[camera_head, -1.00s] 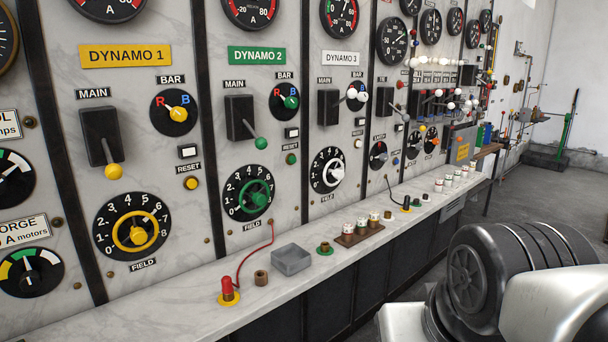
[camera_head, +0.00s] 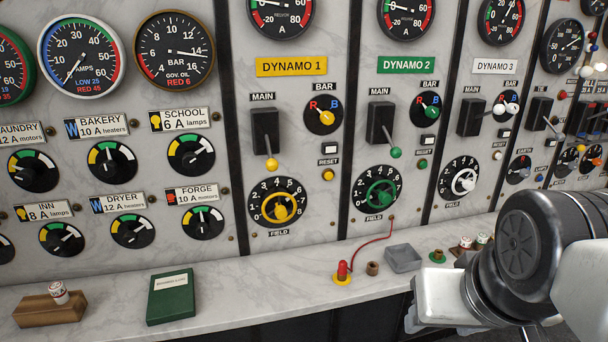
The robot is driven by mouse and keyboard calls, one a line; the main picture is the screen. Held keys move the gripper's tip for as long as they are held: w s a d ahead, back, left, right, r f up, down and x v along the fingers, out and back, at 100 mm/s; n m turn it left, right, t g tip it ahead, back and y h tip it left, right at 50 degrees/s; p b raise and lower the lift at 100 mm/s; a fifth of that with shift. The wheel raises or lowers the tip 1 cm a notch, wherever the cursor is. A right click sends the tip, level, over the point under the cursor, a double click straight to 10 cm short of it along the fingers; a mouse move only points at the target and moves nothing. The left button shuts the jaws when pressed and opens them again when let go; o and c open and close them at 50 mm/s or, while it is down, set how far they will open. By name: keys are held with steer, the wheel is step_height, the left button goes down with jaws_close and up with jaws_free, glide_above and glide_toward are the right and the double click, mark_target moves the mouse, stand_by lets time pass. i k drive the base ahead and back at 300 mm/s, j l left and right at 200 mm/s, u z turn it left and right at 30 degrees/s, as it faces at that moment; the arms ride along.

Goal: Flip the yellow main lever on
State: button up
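The yellow main lever (camera_head: 271,165) is on the Dynamo 1 panel, under the yellow DYNAMO 1 plate (camera_head: 291,66). It comes out of a black switch box (camera_head: 265,130) marked MAIN, and its yellow knob hangs below the box. The green-knobbed main lever (camera_head: 395,153) of Dynamo 2 is to its right and also points down. My arm shows at the lower right, well right of the yellow lever and apart from it. My gripper's fingers are not visible.
A marble ledge (camera_head: 230,285) runs below the panels. On it are a red plug (camera_head: 342,269) with a red cable, a grey box (camera_head: 403,258), a green book (camera_head: 171,298) and a wooden block (camera_head: 50,309). The yellow field wheel (camera_head: 279,203) sits below the lever.

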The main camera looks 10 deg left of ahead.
mark_target(272, 165)
steer(key=u, duration=0.8)
steer(key=i+j+z, duration=0.15)
steer(key=i+z, duration=0.15)
steer(key=i, duration=0.15)
steer(key=i+j+z, duration=0.2)
steer(key=i+z, duration=0.15)
steer(key=i, duration=0.05)
